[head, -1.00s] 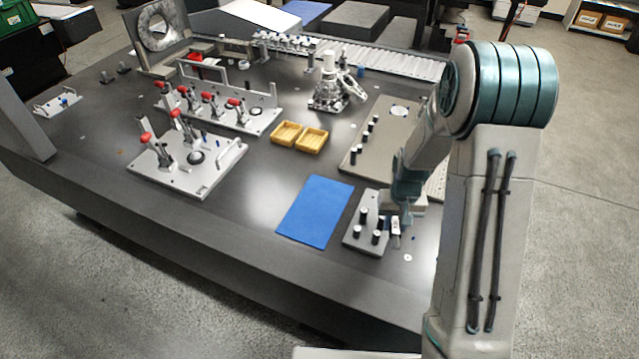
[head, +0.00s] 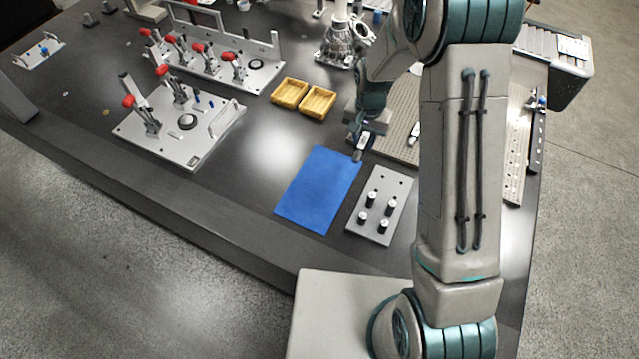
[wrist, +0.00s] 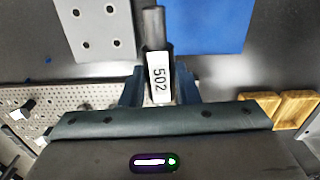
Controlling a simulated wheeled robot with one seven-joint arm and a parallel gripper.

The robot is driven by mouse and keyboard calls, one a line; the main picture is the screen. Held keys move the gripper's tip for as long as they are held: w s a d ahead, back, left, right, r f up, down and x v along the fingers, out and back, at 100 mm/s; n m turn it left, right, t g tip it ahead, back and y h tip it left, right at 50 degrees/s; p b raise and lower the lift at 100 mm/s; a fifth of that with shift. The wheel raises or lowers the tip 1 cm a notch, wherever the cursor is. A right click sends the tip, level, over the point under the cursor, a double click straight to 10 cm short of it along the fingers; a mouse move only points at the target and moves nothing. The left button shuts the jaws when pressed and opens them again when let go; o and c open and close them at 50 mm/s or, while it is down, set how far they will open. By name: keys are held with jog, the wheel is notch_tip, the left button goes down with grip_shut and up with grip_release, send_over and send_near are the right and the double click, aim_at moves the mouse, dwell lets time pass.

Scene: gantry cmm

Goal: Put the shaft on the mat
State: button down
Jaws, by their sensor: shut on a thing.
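The shaft (wrist: 154,28) is a grey metal rod with a white label reading 502, seen in the wrist view between the fingers of my gripper (wrist: 160,88). My gripper is shut on it. In the head view the gripper (head: 364,138) holds the shaft (head: 359,154) near the top right corner of the mat. The mat (head: 318,190) is a flat blue rectangle on the dark table, and it also shows in the wrist view (wrist: 205,22). In the wrist view the shaft's end lies beside the mat's edge. I cannot tell its height above the table.
A grey plate with several black-and-white pegs (head: 381,207) stands right of the mat. Two yellow trays (head: 304,97) lie behind it. A clamp fixture (head: 180,130) with red-tipped levers stands to the left. Dark table between fixture and mat is clear.

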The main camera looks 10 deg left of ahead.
jog(key=b, duration=0.4)
send_over(320, 186)
notch_tip(320, 186, down, 7)
jog(key=shift+w+r, duration=0.1)
jog(key=shift+f+b, duration=0.95)
jog(key=shift+f, duration=1.05)
jog(key=shift+f, duration=0.25)
jog(key=c, duration=1.1)
grip_release()
jog(key=shift+r, duration=0.1)
